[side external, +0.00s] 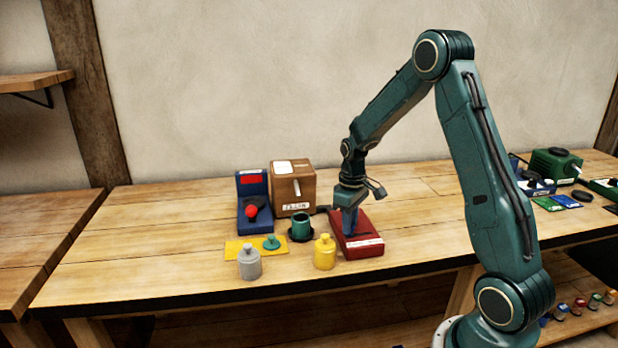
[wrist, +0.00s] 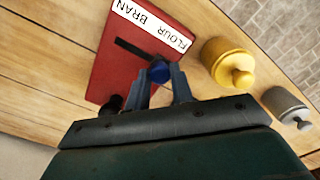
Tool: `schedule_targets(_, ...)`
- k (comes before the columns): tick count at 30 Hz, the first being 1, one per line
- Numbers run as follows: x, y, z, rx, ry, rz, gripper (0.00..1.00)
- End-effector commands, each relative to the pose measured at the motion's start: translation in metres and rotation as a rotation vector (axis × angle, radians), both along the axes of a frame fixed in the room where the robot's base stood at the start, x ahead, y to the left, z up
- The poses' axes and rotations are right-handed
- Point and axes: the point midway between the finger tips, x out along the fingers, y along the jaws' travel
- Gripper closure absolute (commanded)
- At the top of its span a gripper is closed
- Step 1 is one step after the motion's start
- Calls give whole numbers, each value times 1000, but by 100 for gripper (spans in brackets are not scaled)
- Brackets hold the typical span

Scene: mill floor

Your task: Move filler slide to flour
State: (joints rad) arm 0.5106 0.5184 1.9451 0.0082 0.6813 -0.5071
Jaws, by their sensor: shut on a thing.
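The filler slide is a red box (side external: 362,247) lying on the bench, with a white label reading FLOUR and BRAN. In the wrist view, the red box (wrist: 100,75) has a dark straight slot (wrist: 130,47) and a blue knob (wrist: 159,72) on its top. The label (wrist: 150,25) appears upside down there, with FLOUR at the right and BRAN at the left. The knob is toward the FLOUR end, with dark slot showing on its BRAN side. My gripper (wrist: 162,82) is shut on the blue knob. In the side view my gripper (side external: 349,228) hides the knob.
A yellow knobbed weight (side external: 324,253) stands close beside the box, and a grey one (side external: 249,263) is farther left. Bench to the right of the red box is clear.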

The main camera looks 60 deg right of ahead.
Motion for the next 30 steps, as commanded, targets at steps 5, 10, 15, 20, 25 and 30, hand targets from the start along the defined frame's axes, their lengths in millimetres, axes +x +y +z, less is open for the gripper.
schedule_targets(5,5,4,1,6,-12,16,71)
schedule_targets(10,4,4,1,5,-10,13,55)
schedule_targets(15,3,3,0,5,-8,11,55)
schedule_targets(20,3,2,3,4,-8,10,55)
schedule_targets(25,3,2,14,3,-9,10,55)
schedule_targets(30,3,2,36,2,-11,10,55)
